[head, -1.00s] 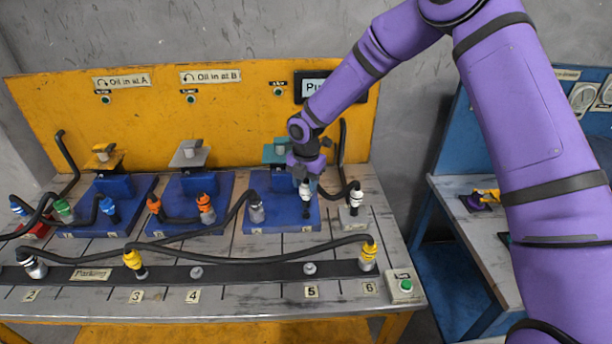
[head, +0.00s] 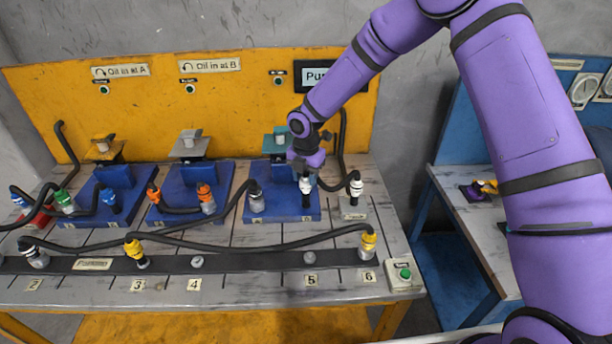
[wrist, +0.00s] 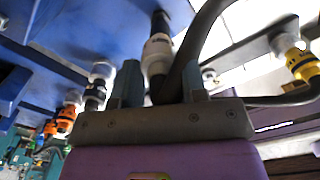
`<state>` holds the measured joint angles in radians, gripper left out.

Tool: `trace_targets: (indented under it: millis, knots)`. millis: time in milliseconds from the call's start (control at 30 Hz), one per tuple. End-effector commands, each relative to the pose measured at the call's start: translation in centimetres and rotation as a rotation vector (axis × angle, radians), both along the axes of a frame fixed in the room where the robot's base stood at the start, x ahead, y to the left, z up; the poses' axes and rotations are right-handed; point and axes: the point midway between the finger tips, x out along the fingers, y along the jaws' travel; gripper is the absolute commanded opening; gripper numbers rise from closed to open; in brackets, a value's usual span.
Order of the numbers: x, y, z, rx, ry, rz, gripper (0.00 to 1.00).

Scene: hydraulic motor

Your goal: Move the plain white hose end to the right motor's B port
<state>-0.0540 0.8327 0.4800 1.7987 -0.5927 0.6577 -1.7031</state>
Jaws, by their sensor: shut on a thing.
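My gripper (head: 305,172) is shut on the plain white hose end (head: 305,186), which is upright over the right part of the right motor's blue base (head: 283,213). In the wrist view the white hose end (wrist: 157,50) sits between my two fingers (wrist: 158,85), with a dark stem joining it to the blue base (wrist: 80,25). The dark stem stands at the B port position. I cannot tell whether it is fully seated. A grey hose end (head: 257,203) stands on the same base, to the left.
The held end's black hose runs right to another white end (head: 355,188) on a small block. A yellow-banded end (head: 368,245) stands at parking spot 6. Bare studs show at spots 4 (head: 197,262) and 5 (head: 310,258). The other motors with hoses stand left.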

Motion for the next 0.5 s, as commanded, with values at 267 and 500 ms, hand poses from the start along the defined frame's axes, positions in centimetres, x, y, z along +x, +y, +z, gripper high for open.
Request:
trace_targets:
  millis: [267,500]
  knots:
    - [0.0,0.0,-0.9,0.0,0.001,0.0,0.01]
    - [0.0,0.1,-1.6,0.0,0.0,0.0,0.0]
